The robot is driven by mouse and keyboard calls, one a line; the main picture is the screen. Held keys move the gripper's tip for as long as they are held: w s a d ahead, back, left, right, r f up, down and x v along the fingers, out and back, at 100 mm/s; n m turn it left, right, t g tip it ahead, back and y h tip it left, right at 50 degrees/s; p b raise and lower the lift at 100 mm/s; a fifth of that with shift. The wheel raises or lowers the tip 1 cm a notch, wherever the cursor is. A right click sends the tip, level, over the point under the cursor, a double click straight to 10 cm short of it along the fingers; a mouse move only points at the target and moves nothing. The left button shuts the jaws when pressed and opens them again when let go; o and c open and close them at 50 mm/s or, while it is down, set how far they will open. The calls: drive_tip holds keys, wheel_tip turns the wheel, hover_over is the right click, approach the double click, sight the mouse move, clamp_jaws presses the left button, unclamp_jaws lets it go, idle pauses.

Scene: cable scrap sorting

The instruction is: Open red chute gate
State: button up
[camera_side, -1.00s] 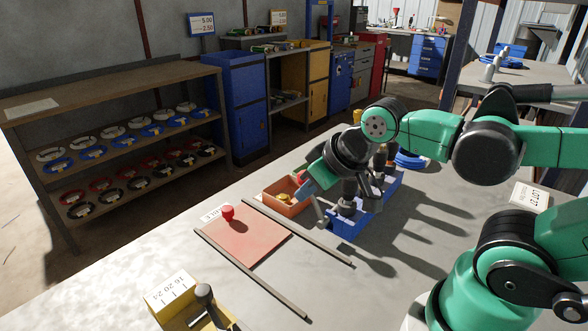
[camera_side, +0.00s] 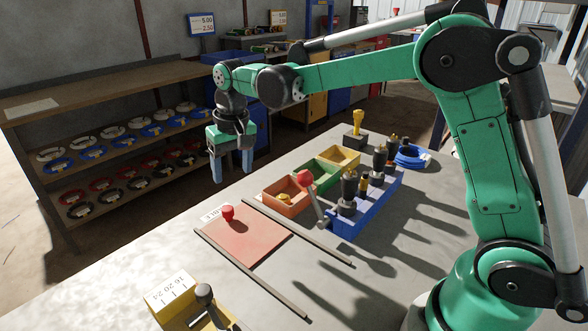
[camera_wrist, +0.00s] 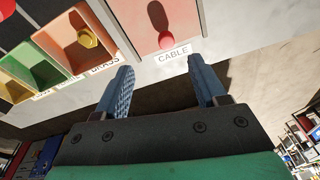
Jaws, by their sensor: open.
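The red chute gate (camera_side: 246,238) is a flat reddish plate lying between two dark rails on the bench. A red knob (camera_side: 228,212) stands near its far edge, beside a white label. In the wrist view the red knob (camera_wrist: 166,41) is just above the "CABLE" label (camera_wrist: 173,54). My gripper (camera_side: 232,180) is open and empty, pointing down, in the air near the bench's far edge, apart from the knob. In the wrist view its two blue fingers (camera_wrist: 161,88) are spread, with the knob beyond them.
Orange, green and yellow bins (camera_side: 318,173) stand right of the gate. A blue rack (camera_side: 348,220) with dark tools and a red-knobbed lever (camera_side: 305,179) is close by. A yellow box (camera_side: 178,300) with a lever stands in front. The bench's right side is mostly clear.

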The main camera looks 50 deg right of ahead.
drive_tip(key=g, duration=0.2)
hover_over(227, 208)
drive_tip(key=shift+m, duration=0.3)
wheel_tip(227, 208, down, 5)
drive_tip(key=shift+f, duration=2.9)
clamp_jaws()
